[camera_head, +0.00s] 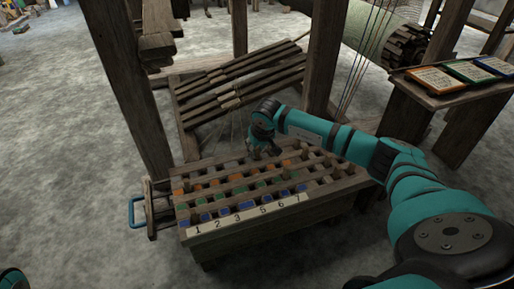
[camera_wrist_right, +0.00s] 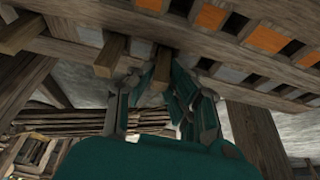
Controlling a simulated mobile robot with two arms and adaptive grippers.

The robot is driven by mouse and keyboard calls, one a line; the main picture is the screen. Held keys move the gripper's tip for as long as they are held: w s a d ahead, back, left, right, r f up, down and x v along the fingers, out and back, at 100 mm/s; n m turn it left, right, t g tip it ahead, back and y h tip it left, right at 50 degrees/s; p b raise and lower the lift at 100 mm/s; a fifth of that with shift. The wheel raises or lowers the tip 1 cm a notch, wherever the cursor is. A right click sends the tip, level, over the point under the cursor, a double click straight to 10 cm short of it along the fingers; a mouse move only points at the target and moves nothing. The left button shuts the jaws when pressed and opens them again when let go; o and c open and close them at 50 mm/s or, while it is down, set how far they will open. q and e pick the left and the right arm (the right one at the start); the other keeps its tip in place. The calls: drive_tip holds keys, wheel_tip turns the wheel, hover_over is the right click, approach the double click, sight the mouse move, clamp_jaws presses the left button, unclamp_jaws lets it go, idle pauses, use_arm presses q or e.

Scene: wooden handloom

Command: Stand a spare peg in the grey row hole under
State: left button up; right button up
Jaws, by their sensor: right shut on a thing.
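My right gripper (camera_head: 268,150) is over the back part of the peg board (camera_head: 225,229). In the right wrist view, its fingers are closed on a brown wooden peg (camera_wrist_right: 161,76). The peg's far end is close to the board's underside-up edge in that picture; I cannot tell whether it is in a hole. The board has rows of grey (camera_wrist_right: 198,47), orange (camera_wrist_right: 209,16), green and blue (camera_head: 301,188) squares with holes. The grey row is at the back, partly hidden by my gripper. My left gripper is out of view.
A number strip (camera_head: 247,217) runs along the board's front. Other wooden pegs (camera_wrist_right: 110,54) stand near the held one. Loom posts (camera_head: 322,60) and slanted slats (camera_head: 240,78) rise behind. A blue handle (camera_head: 133,212) sits at left. Coloured cards (camera_head: 436,80) lie on a shelf at right.

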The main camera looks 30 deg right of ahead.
drive_tip(key=o, duration=0.8)
drive_tip(key=v, duration=1.2)
drive_tip(key=shift+s, duration=0.1)
